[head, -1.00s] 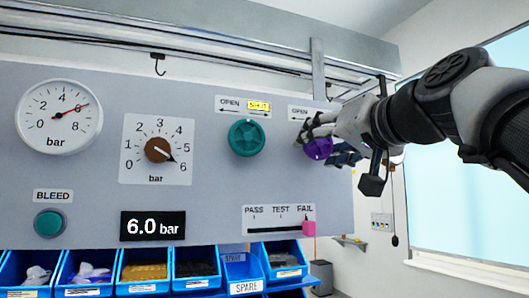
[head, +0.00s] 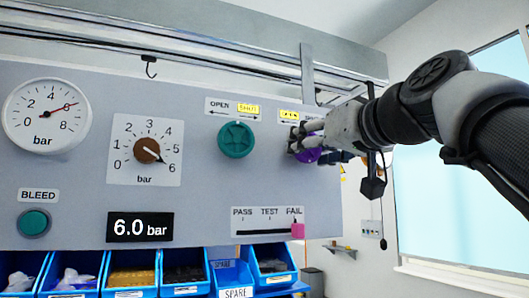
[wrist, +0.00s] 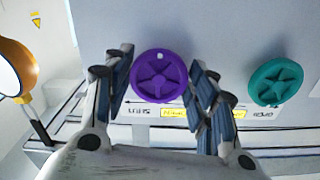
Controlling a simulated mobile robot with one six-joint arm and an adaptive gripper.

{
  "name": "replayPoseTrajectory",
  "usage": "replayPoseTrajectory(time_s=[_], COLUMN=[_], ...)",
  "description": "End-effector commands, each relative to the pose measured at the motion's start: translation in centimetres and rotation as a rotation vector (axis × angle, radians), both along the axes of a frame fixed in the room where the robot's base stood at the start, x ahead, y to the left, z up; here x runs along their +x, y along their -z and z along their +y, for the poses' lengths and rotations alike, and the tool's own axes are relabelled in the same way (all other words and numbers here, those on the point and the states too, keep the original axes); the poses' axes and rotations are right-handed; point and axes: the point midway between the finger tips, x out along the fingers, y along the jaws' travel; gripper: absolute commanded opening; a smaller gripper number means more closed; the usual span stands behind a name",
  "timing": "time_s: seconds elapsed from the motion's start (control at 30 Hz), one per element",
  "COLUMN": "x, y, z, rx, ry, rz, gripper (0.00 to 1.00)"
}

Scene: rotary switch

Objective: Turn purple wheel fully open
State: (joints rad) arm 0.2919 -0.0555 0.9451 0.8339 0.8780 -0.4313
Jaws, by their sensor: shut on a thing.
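The purple wheel (head: 308,156) is on the right part of the grey panel, partly hidden by my gripper (head: 308,142) in the head view. In the wrist view the purple wheel (wrist: 160,77) shows its face and a small pale dot near its upper rim. My gripper (wrist: 161,82) has its fingers on both sides of the wheel and is shut on it. The label (head: 297,117) above the wheel has its OPEN field lit yellow; its SHUT field is plain. The wrist view shows this label (wrist: 178,113) upside down and partly behind a finger.
A teal wheel (head: 236,140) sits left of the purple one, with SHUT lit on its label. Further left are a gauge (head: 47,115), a brown knob (head: 147,150) and a display reading 6.0 bar (head: 140,227). A pink slider (head: 298,231) stands at FAIL. Blue bins (head: 183,272) line the bottom.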

Motion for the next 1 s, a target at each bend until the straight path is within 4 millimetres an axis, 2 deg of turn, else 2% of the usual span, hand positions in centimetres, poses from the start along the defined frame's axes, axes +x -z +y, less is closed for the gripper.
replayPoseTrajectory(time_s=[0.07,0.1,0.37,1.0], x=[0.03,0.04,0.02,0.0], y=[0.11,0.11,0.05,-0.01], z=[-0.01,-0.01,-0.02,0.01], rx=[-0.004,-0.004,-0.001,0.014], ry=[0.0,0.0,0.001,0.0], rz=[0.002,0.002,0.001,0.006], gripper=[0.28,0.54,0.71,0.72])
